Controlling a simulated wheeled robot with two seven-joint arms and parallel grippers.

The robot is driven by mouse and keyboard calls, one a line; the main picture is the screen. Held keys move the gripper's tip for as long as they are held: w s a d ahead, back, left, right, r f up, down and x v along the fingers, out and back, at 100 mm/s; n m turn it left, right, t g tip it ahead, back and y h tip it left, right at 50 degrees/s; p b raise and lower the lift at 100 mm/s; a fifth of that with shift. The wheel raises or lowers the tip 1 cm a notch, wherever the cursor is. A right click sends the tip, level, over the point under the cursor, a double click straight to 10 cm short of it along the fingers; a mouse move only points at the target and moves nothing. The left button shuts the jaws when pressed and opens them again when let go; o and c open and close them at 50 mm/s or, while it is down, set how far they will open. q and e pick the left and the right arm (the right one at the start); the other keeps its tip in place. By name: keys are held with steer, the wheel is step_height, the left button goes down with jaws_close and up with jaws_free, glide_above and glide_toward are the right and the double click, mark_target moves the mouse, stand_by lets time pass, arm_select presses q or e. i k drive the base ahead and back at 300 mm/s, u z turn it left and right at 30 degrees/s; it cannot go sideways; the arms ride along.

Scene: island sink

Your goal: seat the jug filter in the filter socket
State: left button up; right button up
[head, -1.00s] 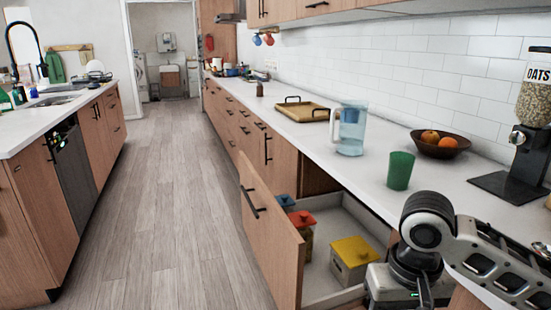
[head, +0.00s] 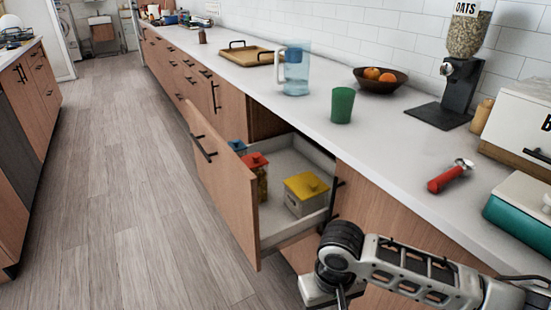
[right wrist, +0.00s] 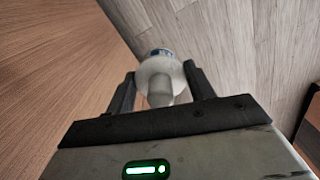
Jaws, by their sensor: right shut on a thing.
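My right gripper (right wrist: 160,72) is shut on a small white rounded piece with a blue end, which looks like the jug filter (right wrist: 161,66). In the right wrist view it sits between the two dark fingers, with wooden cabinet front and floor behind. In the head view my right arm comes in at the bottom right, but its fingers and the filter do not show. A clear bluish jug (head: 296,82) with a white handle and a blue insert stands upright on the counter. The filter socket cannot be made out. My left gripper is not in view.
An open drawer (head: 285,240) holds a yellow-lidded box (head: 305,205) and red- and blue-lidded jars. On the counter (head: 385,140) are a green cup (head: 342,105), a fruit bowl (head: 380,85), a tray (head: 250,58), an oats dispenser (head: 456,90) and a red-handled tool (head: 450,176).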

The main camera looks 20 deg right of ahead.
mark_target(294, 61)
steer(key=u, duration=0.95)
steer(key=k, duration=1.2)
steer(key=u, duration=0.85)
steer(key=i, duration=1.75)
steer(key=z, duration=0.5)
steer(key=i, duration=2.45)
steer(key=z, duration=1.65)
steer(key=i, duration=1.2)
steer(key=z, duration=1.25)
